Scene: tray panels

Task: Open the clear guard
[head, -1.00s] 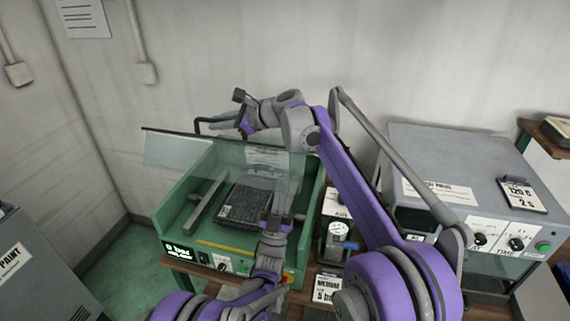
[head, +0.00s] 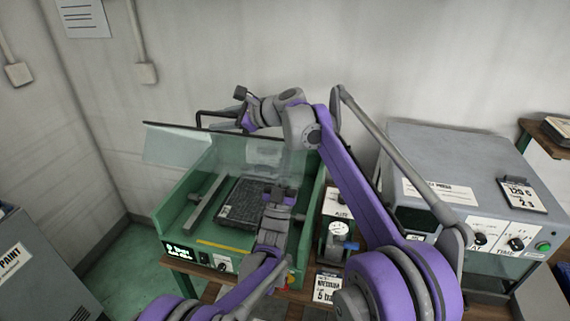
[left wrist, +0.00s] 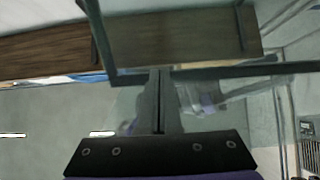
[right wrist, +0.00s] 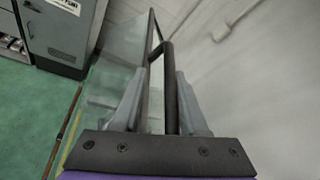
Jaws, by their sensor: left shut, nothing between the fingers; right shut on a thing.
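The clear guard (head: 172,146) is a see-through panel with a dark top edge, standing raised and tilted over the green machine (head: 180,205). Its black bar handle (head: 199,119) is at the top edge. My right gripper (head: 222,126) is shut on this handle, and the right wrist view shows the dark bar (right wrist: 171,90) between the fingers. My left gripper (head: 279,192) is shut and empty, near the guard's right side above the machine; whether it touches the guard I cannot tell. The left wrist view shows its closed fingers (left wrist: 159,100) before a dark-edged clear panel.
A dark ribbed block (head: 240,203) lies inside the machine. A gauge unit (head: 338,232) and a sign card (head: 328,286) stand to its right. A grey box with knobs (head: 450,180) is farther right. The wall is close behind my right gripper.

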